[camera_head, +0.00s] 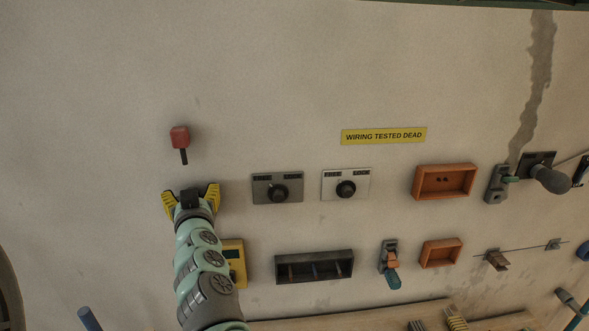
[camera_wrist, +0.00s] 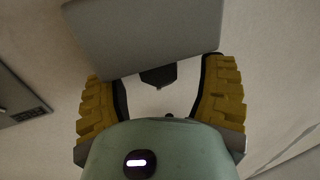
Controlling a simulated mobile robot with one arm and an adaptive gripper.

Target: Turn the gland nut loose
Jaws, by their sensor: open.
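My gripper (camera_head: 191,192) is open in front of the wall at the left, its yellow ribbed fingers spread. In the wrist view the two fingers (camera_wrist: 165,95) stand either side of a small dark angular piece (camera_wrist: 158,77), which shows below the edge of a grey box (camera_wrist: 145,35). This piece may be the gland nut; its shape is mostly hidden by the box. I see a gap between it and both fingers. In the head view a dark part (camera_head: 190,199) shows between the fingers, but I cannot tell its details.
A red block with a dark stem (camera_head: 180,137) is above my gripper. A yellow box (camera_head: 235,262) is close to the right of my arm. Two knob plates (camera_head: 263,198) (camera_head: 333,197) and a dark tray (camera_head: 281,271) are further right. The wall left of my gripper is clear.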

